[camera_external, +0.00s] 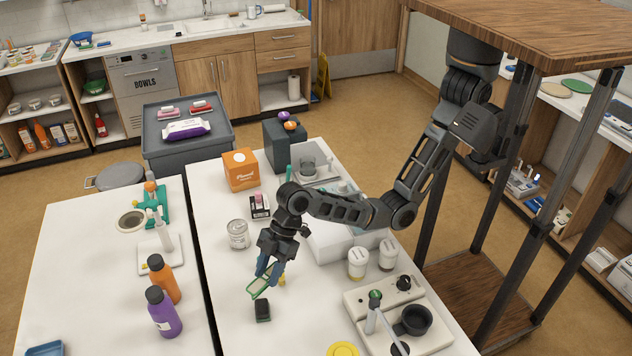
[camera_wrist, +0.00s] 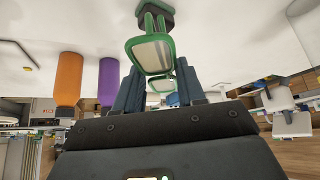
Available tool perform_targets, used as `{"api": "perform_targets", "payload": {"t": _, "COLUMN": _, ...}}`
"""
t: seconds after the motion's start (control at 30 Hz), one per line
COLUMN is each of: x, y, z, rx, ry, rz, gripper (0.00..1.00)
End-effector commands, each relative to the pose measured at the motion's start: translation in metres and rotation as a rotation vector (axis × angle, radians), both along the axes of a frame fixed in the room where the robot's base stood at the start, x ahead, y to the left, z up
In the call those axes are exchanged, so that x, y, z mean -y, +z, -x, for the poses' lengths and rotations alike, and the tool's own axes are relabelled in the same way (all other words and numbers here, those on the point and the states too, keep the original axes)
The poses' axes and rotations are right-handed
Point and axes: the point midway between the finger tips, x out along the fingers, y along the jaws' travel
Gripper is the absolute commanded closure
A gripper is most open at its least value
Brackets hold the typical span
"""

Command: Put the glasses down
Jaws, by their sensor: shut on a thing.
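The green-framed glasses (camera_external: 263,284) are held tilted over the white table (camera_external: 231,328). My gripper (camera_external: 268,268) points down and is shut on them. In the wrist view the glasses (camera_wrist: 151,53) show one large pale lens in front and a second lens further back, between the blue-grey fingers of my gripper (camera_wrist: 160,88). A small dark green-black block (camera_external: 262,311) lies on the table just in front of the glasses; it also shows at the top of the wrist view (camera_wrist: 156,12). I cannot tell whether the glasses touch the table.
A silver can (camera_external: 238,235) stands behind left of my gripper. White pots (camera_external: 358,263) and a grey device with a black cup (camera_external: 412,320) stand to the right. An orange bottle (camera_external: 164,280) and a purple bottle (camera_external: 163,312) stand on the left table.

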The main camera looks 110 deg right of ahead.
Motion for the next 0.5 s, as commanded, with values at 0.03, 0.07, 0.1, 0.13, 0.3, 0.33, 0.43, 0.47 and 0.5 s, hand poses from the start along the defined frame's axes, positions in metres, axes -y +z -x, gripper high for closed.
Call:
{"api": "perform_targets", "payload": {"t": 0.03, "x": -0.012, "y": -0.010, "z": 0.007, "rx": -0.009, "ry": 0.089, "rz": 0.002, "gripper": 0.94}}
{"api": "perform_targets", "payload": {"t": 0.07, "x": -0.021, "y": -0.011, "z": 0.011, "rx": -0.009, "ry": 0.150, "rz": 0.002, "gripper": 0.94}}
{"api": "perform_targets", "payload": {"t": 0.1, "x": -0.032, "y": -0.014, "z": 0.016, "rx": -0.008, "ry": 0.228, "rz": 0.002, "gripper": 0.94}}
{"api": "perform_targets", "payload": {"t": 0.13, "x": -0.041, "y": -0.015, "z": 0.020, "rx": -0.007, "ry": 0.288, "rz": 0.001, "gripper": 0.94}}
{"api": "perform_targets", "payload": {"t": 0.3, "x": -0.080, "y": -0.022, "z": 0.045, "rx": -0.008, "ry": 0.610, "rz": 0.002, "gripper": 0.94}}
{"api": "perform_targets", "payload": {"t": 0.33, "x": -0.085, "y": -0.023, "z": 0.049, "rx": -0.008, "ry": 0.661, "rz": 0.002, "gripper": 0.94}}
{"api": "perform_targets", "payload": {"t": 0.43, "x": -0.100, "y": -0.025, "z": 0.063, "rx": -0.007, "ry": 0.814, "rz": 0.003, "gripper": 0.94}}
{"api": "perform_targets", "payload": {"t": 0.47, "x": -0.103, "y": -0.025, "z": 0.066, "rx": -0.007, "ry": 0.853, "rz": 0.003, "gripper": 0.94}}
{"api": "perform_targets", "payload": {"t": 0.5, "x": -0.107, "y": -0.025, "z": 0.070, "rx": -0.005, "ry": 0.897, "rz": 0.004, "gripper": 0.94}}
